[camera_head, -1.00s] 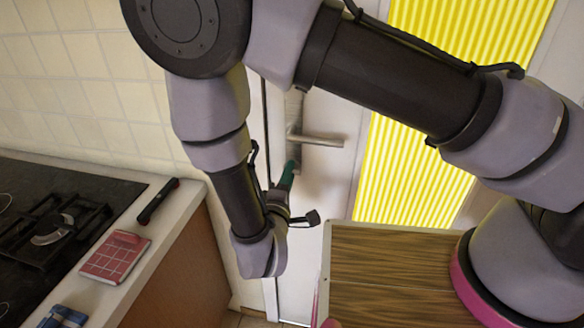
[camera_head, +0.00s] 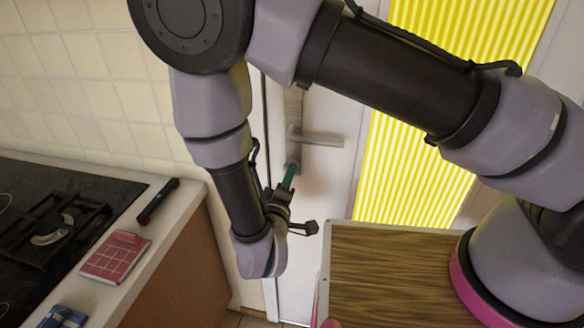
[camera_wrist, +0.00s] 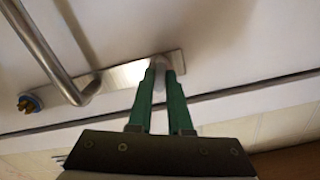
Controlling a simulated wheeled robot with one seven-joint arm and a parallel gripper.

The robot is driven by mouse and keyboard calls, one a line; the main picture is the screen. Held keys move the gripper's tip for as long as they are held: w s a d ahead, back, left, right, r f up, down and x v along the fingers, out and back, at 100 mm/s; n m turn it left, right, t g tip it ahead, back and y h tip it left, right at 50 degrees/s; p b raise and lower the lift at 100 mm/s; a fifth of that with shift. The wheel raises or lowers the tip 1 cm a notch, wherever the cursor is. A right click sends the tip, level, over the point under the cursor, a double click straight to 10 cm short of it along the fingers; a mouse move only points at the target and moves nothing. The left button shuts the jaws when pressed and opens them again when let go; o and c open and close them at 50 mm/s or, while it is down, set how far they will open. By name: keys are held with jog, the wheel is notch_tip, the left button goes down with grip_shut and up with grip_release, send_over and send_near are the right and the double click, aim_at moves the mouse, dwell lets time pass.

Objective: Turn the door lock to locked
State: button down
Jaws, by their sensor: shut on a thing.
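The white door (camera_head: 335,185) has a metal lever handle (camera_head: 318,139) on a long plate (camera_head: 293,108). My gripper (camera_head: 292,166) reaches the plate just below the lever. In the wrist view, my gripper's green fingers (camera_wrist: 160,75) are shut on a small pale lock knob (camera_wrist: 161,63) near one end of the plate (camera_wrist: 130,73). The fingertips hide part of the knob, and its exact turn angle cannot be told. The lever (camera_wrist: 42,45) shows at the left in the wrist view, apart from the fingers.
A brass piece with a blue ring (camera_wrist: 29,103) sits near the plate's other end. A counter with a black hob (camera_head: 60,215), a dark-handled tool (camera_head: 158,200) and a red checked item (camera_head: 116,256) stands at left. A wooden panel (camera_head: 390,265) lies at lower right.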

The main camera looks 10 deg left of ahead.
jog(key=m, duration=0.4)
dwell(0.3)
jog(key=m, duration=0.4)
jog(key=m, duration=0.4)
dwell(0.3)
